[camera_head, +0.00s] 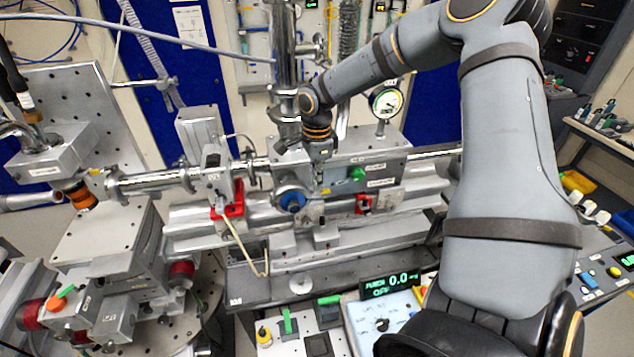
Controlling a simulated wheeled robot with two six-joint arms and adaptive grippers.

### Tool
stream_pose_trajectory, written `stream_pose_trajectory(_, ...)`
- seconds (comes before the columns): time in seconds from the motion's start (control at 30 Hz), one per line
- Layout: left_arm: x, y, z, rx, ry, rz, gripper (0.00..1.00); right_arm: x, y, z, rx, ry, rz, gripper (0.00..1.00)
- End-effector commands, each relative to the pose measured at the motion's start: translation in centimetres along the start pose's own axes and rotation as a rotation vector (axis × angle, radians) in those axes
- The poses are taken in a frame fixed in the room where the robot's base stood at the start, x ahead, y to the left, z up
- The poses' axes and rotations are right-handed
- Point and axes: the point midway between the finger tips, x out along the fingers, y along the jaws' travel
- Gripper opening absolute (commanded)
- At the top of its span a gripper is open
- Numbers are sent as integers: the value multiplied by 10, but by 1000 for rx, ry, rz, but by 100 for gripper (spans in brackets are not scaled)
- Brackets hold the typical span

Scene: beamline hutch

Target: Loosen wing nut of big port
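The metal chamber (380,160) sits on a rail in the middle of the view. A round silver port with a blue centre (291,201) is on its front left; I take this as the big port. I cannot make out a separate wing nut at this size. My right gripper (320,178) points down in front of the chamber, just above and to the right of the blue-centred port. Its fingers are small and blend with the grey metal, so I cannot tell whether they are open or touch anything. My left gripper is not in view.
A dial gauge (386,102) stands on the chamber. A green knob (356,173) and a red clamp (364,204) are on its front. A red bracket (229,207) is to the left. A control panel with a green display (390,283) is in front, below the rail.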

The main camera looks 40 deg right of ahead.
Motion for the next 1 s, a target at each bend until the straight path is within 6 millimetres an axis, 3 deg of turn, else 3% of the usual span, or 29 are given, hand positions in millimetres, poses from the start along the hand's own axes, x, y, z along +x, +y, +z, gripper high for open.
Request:
stream_pose_trajectory(0.3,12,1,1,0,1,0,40,0,-1,0,-291,0,-3,0)
stream_pose_trajectory(1.0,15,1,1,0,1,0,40,-1,0,0,-952,1,-1,0)
